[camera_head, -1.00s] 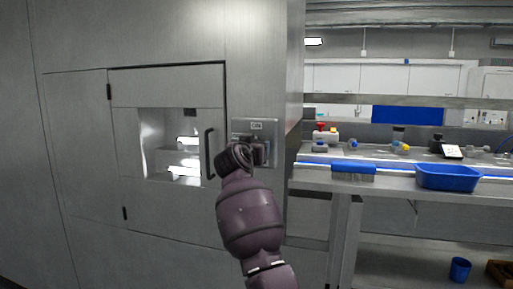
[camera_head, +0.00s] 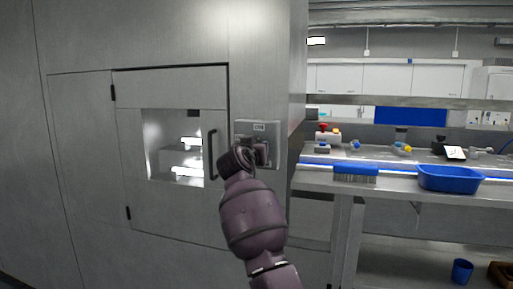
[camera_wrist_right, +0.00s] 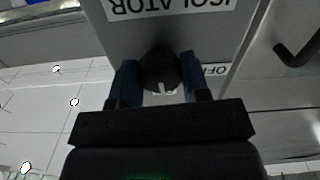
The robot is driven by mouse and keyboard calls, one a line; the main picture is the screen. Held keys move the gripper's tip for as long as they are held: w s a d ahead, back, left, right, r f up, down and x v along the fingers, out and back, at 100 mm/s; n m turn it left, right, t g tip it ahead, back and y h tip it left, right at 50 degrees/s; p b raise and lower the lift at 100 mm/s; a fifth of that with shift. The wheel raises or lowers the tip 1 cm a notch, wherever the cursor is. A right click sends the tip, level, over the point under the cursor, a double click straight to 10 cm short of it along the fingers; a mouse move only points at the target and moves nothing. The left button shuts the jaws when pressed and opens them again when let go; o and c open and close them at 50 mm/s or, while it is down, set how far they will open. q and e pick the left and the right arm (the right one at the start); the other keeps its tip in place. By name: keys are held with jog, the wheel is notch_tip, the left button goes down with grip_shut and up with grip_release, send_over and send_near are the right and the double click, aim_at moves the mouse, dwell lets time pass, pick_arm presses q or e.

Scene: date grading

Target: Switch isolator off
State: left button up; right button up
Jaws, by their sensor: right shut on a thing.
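The isolator plate (camera_head: 273,130) is a grey panel with a small label, on the steel cabinet wall right of the door. My right gripper (camera_head: 260,152) is at it, with my wrist hiding much of the switch. In the right wrist view, my blue-padded fingers (camera_wrist_right: 158,84) are shut on the dark round isolator knob (camera_wrist_right: 159,66), one on each side. A white mark shows on the knob, pointing toward the gripper body. The "ISOLATOR" label (camera_wrist_right: 168,8) reads upside down, and an "OFF" label (camera_wrist_right: 214,70) is to the right, partly hidden by a finger. My left gripper is not in view.
The cabinet door handle (camera_head: 211,155) stands just left of the plate and also shows in the wrist view (camera_wrist_right: 298,48). To the right is a bench with a blue tray (camera_head: 450,186), a blue brush (camera_head: 355,172) and a blue cup (camera_head: 462,270) below.

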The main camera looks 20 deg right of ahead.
jog(key=n+p, duration=0.2)
jog(key=n, duration=0.1)
jog(key=n+p, duration=0.2)
jog(key=shift+r, duration=0.3)
jog(key=n+p, duration=0.2)
jog(key=shift+f+n, duration=0.1)
jog(key=shift+n, duration=0.3)
jog(key=shift+n+p, duration=0.6)
jog(key=shift+n, duration=0.2)
jog(key=n+p, duration=0.1)
jog(key=n, duration=0.1)
jog(key=shift+n, duration=0.3)
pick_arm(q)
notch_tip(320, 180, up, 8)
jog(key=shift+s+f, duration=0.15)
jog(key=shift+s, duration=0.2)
pick_arm(e)
jog(key=shift+f+n, duration=0.1)
jog(key=shift+n, duration=0.3)
jog(key=o, duration=0.9)
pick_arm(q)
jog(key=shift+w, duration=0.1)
